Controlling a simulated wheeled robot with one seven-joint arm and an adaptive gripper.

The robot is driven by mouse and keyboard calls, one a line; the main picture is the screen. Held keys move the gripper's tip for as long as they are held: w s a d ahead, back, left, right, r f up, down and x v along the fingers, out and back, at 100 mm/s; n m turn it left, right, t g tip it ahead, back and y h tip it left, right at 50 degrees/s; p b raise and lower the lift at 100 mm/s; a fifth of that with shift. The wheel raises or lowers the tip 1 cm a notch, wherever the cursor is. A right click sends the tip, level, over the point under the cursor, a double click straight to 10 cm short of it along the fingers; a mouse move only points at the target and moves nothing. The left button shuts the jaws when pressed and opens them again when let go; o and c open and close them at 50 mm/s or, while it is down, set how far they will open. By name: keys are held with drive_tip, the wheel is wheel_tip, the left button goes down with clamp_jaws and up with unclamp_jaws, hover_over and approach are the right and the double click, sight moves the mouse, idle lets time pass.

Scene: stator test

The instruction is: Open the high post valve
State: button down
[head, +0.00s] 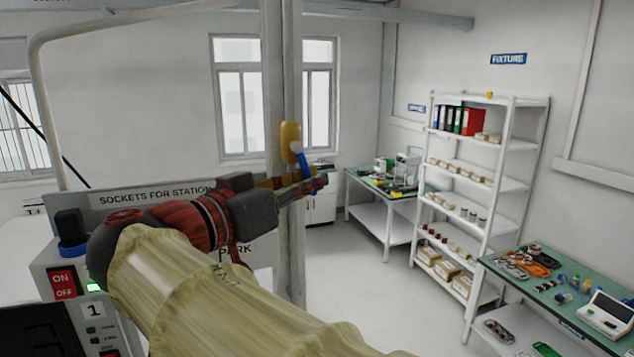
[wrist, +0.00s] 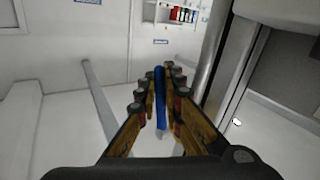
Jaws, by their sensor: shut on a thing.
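The valve is on the grey vertical post (head: 283,60) in the head view. It has a rounded yellow body (head: 290,138) and a blue lever (head: 301,158) that slants down and to the right. My gripper (head: 316,184) reaches up to the lever's lower end from the left. In the wrist view the blue lever (wrist: 160,88) runs between the two finger rows of my gripper (wrist: 158,100), which is shut on it. The yellow body cannot be made out in the wrist view, and the lever's lower end is partly hidden by the fingers in the head view.
A sign board (head: 150,193) and a control box with an ON/OFF switch (head: 62,283) stand at the left, close to my arm. White shelves (head: 508,150) and a green-topped workbench (head: 545,290) stand at the right. The floor (head: 345,270) between is clear.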

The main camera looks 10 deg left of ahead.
drive_tip(key=shift+s+a+f+m+g+y+b, duration=0.1)
drive_tip(key=shift+s+a+m+g+y+b, duration=0.3)
drive_tip(key=shift+g+b, duration=0.5)
drive_tip(key=shift+s+a+f+m+g+y+b, duration=0.15)
drive_tip(key=shift+a+m+g+y+b, duration=0.35)
drive_tip(key=shift+b, duration=0.55)
drive_tip(key=shift+r, duration=0.1)
drive_tip(key=c, duration=2.2)
unclamp_jaws()
drive_tip(key=v, duration=1.2)
